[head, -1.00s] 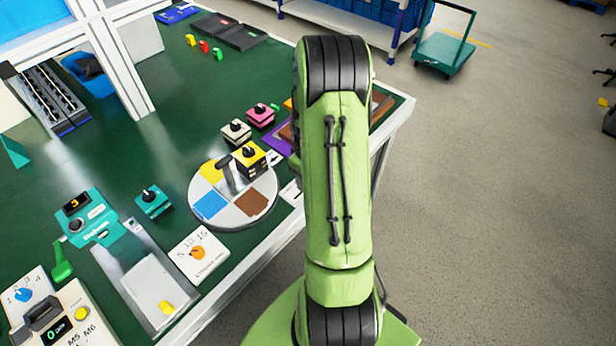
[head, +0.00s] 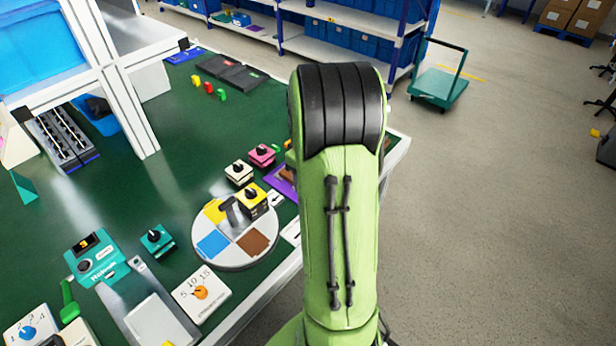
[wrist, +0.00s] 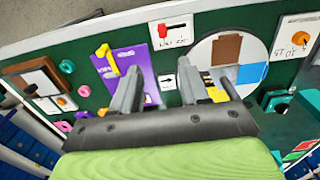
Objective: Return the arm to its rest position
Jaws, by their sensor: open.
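My green arm (head: 340,230) stands at the right edge of the green-topped table (head: 120,190) in the head view, its black-ribbed joint uppermost. My gripper is hidden in that view. In the wrist view my gripper (wrist: 158,78) is open, its two grey fingers apart with nothing held between them. Behind the fingers lie a purple board (wrist: 142,68) with a yellow handle and a round disc with coloured sectors (wrist: 226,48). The fingers seem clear of the table items, but the exact gap cannot be told.
The turntable disc (head: 235,256), a yellow switch box (head: 251,200), a teal switch box (head: 157,239) and an orange-knob plate (head: 201,296) stand left of my arm. A green cart (head: 438,85) stands behind. The grey floor to the right (head: 480,230) is open.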

